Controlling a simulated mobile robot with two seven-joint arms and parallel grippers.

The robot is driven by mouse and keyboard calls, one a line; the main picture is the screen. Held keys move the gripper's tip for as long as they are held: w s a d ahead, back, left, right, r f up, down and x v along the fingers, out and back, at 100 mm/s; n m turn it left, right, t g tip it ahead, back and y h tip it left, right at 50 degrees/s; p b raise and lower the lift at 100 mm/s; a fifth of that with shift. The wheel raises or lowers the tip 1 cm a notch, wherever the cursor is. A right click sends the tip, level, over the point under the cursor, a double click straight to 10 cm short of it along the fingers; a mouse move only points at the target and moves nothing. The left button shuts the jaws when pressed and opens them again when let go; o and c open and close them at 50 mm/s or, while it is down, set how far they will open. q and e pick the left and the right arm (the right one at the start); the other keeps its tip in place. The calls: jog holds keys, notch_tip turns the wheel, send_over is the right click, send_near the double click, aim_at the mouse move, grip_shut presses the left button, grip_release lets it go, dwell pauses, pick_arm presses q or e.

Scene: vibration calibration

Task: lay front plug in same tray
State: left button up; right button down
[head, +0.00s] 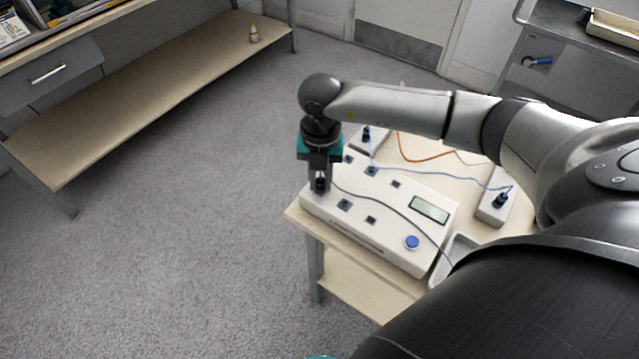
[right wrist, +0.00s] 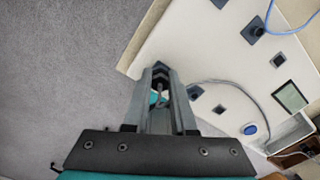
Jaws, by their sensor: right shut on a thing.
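My right gripper (head: 320,184) is over the left end of the white device box (head: 385,237), pointing down. It is shut on a small dark plug (head: 320,187), and a dark cable runs from there across the box to the right. In the right wrist view the plug (right wrist: 160,76) shows between the fingertips. I cannot tell whether it is still seated in a socket. A light grey tray (head: 456,256) stands at the box's right end, partly hidden by my body. It shows in the right wrist view too (right wrist: 289,134).
The box has several dark sockets, a display (head: 429,209) and a blue button (head: 412,242). Blue-plugged modules (head: 494,208) and blue and orange cables lie behind on the table (head: 296,212). A bench (head: 150,95) stands at left; grey floor lies between.

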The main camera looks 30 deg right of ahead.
jog(key=shift+n+b, duration=0.45)
jog(key=shift+n, duration=1.55)
jog(key=shift+n, duration=0.6)
jog(key=shift+n+b, duration=0.55)
jog(key=shift+n, duration=0.85)
jog(key=n+b, duration=0.1)
jog(key=n, duration=0.2)
jog(key=shift+n, duration=0.4)
